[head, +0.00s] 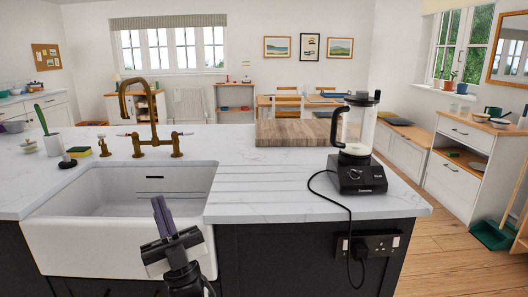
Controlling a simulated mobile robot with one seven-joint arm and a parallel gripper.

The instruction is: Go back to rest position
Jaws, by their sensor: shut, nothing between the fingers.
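My gripper (163,216) shows at the lower middle of the head view. Its dark fingers are shut and point up, with nothing between them. In the picture it overlaps the front of the white sink (60,243) and stands left of the dark island front (285,262). It appears apart from the counter, and no object is held.
A marble counter (255,203) spans the front. It holds a brass tap (152,115), a blender (357,150) with a hanging cord, and a wooden board (292,132). Sockets (372,245) are on the island front.

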